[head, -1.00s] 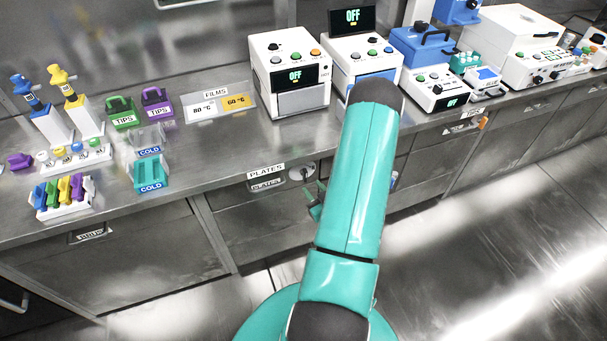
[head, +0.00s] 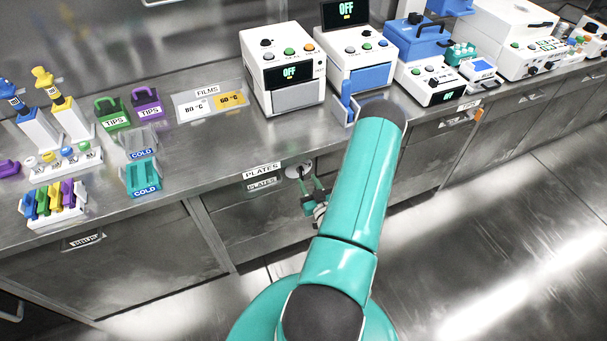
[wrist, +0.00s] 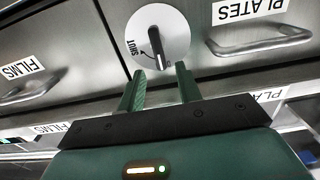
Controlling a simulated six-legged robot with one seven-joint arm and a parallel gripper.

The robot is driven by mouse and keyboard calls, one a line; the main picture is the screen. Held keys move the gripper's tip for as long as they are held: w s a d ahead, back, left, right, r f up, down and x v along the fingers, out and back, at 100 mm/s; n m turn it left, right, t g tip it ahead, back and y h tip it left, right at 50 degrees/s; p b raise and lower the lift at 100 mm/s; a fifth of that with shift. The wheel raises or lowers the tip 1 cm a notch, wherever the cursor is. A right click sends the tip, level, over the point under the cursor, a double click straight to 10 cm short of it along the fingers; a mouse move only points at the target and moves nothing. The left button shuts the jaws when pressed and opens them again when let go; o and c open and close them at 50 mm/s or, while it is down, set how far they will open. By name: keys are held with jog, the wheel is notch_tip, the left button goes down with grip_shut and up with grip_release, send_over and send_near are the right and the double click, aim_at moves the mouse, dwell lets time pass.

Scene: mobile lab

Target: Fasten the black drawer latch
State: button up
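The black drawer latch (wrist: 156,48) is a short bar on a round silver plate (wrist: 174,22), which also shows on the cabinet front in the head view (head: 294,171). In the wrist view the bar stands nearly upright, with a curved arrow and the word SHUT on the plate to its left. My gripper (wrist: 160,69) is open, its two green fingers at either side of the bar's lower end, with gaps to both. I cannot tell whether it reaches between them in depth. In the head view my gripper (head: 311,194) is just below the plate, partly hidden by my arm.
The PLATES drawer (wrist: 270,60) with its metal handle lies right of the latch in the wrist view, and the FILMS drawer (wrist: 60,85) lies left. In the head view the steel counter (head: 215,140) above holds machines, tip boxes and racks. The floor (head: 480,240) is clear.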

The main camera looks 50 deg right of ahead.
aim_at(303, 173)
jog(key=x, duration=0.4)
jog(key=shift+w, duration=0.25)
grip_shut()
